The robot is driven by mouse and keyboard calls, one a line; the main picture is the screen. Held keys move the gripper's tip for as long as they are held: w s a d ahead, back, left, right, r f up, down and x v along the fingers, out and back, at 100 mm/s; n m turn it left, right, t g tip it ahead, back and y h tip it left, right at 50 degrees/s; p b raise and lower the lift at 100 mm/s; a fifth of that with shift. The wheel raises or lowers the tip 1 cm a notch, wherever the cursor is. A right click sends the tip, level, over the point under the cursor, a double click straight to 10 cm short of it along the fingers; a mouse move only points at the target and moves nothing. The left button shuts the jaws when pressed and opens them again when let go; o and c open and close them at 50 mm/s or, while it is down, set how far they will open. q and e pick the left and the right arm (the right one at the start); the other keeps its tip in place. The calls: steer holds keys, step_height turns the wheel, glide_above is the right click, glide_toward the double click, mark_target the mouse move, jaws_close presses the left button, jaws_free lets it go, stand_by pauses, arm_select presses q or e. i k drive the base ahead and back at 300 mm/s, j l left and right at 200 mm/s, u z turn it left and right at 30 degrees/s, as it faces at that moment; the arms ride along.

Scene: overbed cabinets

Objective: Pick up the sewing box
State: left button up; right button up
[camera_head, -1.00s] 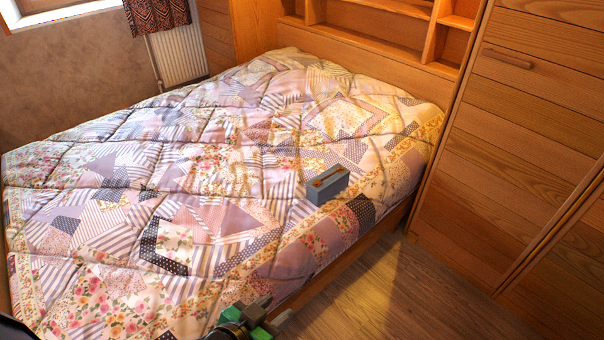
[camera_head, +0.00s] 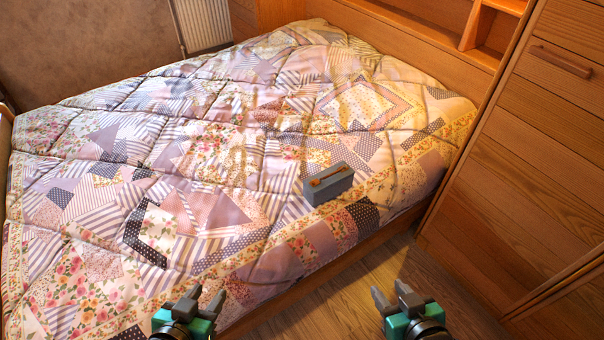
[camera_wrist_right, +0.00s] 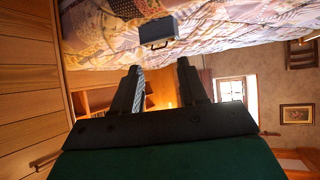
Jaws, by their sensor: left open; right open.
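The sewing box (camera_head: 328,184) is a small grey-blue box with a wooden-coloured handle on top. It sits upright on the bed near its right edge, and it also shows in the right wrist view (camera_wrist_right: 158,31), beyond the fingers. My left gripper (camera_head: 202,300) is open and empty at the bottom of the head view, low and left of the box. My right gripper (camera_head: 392,295) is open and empty near the bottom, below and right of the box. Its two fingers show apart in the right wrist view (camera_wrist_right: 160,85). Neither gripper touches the box.
The bed (camera_head: 190,150) has a patchwork quilt and a wooden side rail (camera_head: 335,268). A tall wooden cabinet (camera_head: 530,150) stands at the right. Shelves (camera_head: 490,35) are behind the bed head. Bare wood floor (camera_head: 370,275) lies between bed and cabinet.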

mark_target(326, 190)
steer(key=i+l+u, duration=0.3)
steer(key=l+u, duration=0.3)
steer(key=i+l+u, duration=0.15)
steer(key=l+u, duration=0.15)
steer(key=i+l+u, duration=0.1)
steer(key=l+u, duration=0.2)
